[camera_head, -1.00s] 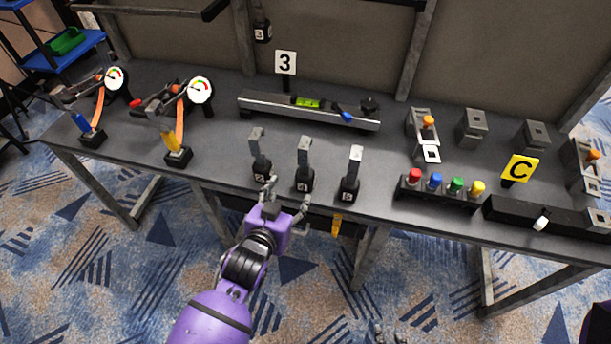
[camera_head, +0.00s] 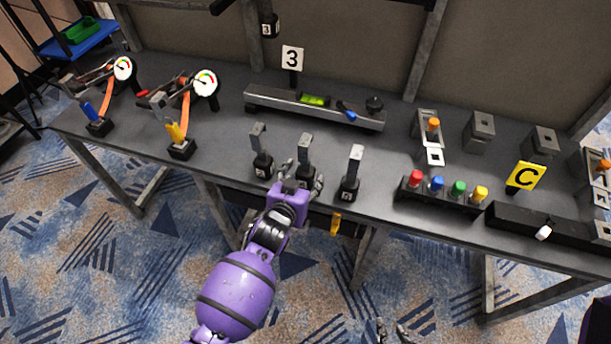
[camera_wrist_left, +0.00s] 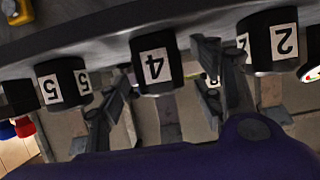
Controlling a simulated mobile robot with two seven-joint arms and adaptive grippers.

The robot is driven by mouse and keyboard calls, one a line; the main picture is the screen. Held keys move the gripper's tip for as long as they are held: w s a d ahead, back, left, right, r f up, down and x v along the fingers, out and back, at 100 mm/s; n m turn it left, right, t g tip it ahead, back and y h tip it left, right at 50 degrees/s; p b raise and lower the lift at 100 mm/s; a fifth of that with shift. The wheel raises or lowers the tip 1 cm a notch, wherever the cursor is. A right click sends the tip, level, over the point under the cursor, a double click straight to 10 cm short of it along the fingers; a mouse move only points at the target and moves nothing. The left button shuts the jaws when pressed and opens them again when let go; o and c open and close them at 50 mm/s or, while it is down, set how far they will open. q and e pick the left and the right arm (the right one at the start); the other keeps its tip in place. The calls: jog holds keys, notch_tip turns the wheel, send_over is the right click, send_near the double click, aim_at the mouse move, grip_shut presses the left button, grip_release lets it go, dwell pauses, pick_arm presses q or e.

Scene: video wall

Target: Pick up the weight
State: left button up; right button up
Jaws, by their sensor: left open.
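Three black weights with grey upright strips stand in a row near the table's front edge: a left one (camera_head: 262,165), a middle one (camera_head: 304,150) and a right one (camera_head: 349,187). My left gripper (camera_head: 301,178) is open at the middle weight, partly covering its base. In the left wrist view, the weight labelled 4 (camera_wrist_left: 155,62) lies between the spread fingers, with gaps on both sides. The weight labelled 5 (camera_wrist_left: 62,80) is left of it and the one labelled 2 (camera_wrist_left: 272,42) right. My right gripper (camera_head: 393,334) shows at the bottom edge, partly cut off.
A beam with a green level (camera_head: 313,100) lies behind the weights. A row of coloured knobs (camera_head: 447,191) sits to the right, two gauges (camera_head: 205,83) to the left. A yellow-handled tool (camera_head: 335,222) hangs below the front edge.

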pick_arm(q)
jog(key=shift+w, duration=0.1)
grip_shut()
jog(key=shift+w+r, duration=0.1)
jog(key=shift+r, duration=0.05)
dwell(0.4)
